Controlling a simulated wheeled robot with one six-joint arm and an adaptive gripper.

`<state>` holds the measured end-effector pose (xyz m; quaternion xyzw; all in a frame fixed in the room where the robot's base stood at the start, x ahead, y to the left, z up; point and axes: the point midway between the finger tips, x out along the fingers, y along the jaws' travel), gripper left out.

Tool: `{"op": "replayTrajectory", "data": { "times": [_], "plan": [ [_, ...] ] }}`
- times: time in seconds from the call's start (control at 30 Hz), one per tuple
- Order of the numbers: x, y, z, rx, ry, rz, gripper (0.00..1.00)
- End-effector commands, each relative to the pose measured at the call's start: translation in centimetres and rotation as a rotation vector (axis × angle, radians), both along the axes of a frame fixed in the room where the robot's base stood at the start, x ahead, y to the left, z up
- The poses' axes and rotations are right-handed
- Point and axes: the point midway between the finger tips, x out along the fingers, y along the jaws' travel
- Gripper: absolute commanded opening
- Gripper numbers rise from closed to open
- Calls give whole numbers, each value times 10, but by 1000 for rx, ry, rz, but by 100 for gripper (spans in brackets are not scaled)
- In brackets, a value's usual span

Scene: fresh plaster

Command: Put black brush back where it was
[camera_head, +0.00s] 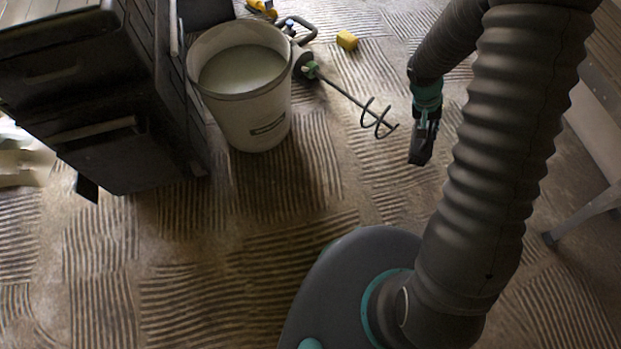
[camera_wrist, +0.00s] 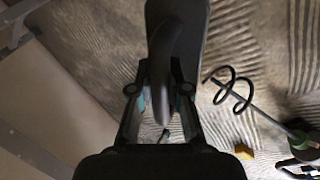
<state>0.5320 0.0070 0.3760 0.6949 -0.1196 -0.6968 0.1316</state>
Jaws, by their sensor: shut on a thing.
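My gripper (camera_wrist: 160,92) shows in the wrist view, with its two fingers closed around a dark, rounded thing, which I take to be the black brush (camera_wrist: 178,32). The brush reaches past the fingertips toward the top of the picture. Its bristles cannot be told apart. In the head view my gripper (camera_head: 422,142) hangs at the right of the mixing paddle, pointing down over the ridged floor. There the brush cannot be told apart from the dark fingers.
A white bucket (camera_head: 268,122) of pale liquid stands beside a black drawer cabinet (camera_head: 130,150). A mixer with a spiral paddle (camera_head: 380,122) is next to the bucket. A yellow block (camera_head: 347,40) lies behind. A pale legged thing (camera_head: 597,125) stands at right. Ridged floor (camera_head: 210,260) in front is clear.

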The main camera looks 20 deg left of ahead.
Motion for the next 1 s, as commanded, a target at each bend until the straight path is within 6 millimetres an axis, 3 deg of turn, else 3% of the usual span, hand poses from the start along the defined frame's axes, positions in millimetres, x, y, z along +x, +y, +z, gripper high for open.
{"op": "replayTrajectory", "data": {
  "times": [0.17,0.3,0.5,0.63,0.77,1.0],
  "plan": [
    [-27,48,-52,-1,8,125,0],
    [-63,98,-99,0,7,268,0],
    [-117,146,-147,1,7,435,0],
    [-142,161,-164,3,5,498,0],
    [-154,167,-172,3,4,527,0],
    [-144,189,-186,3,3,534,0]
  ]
}}
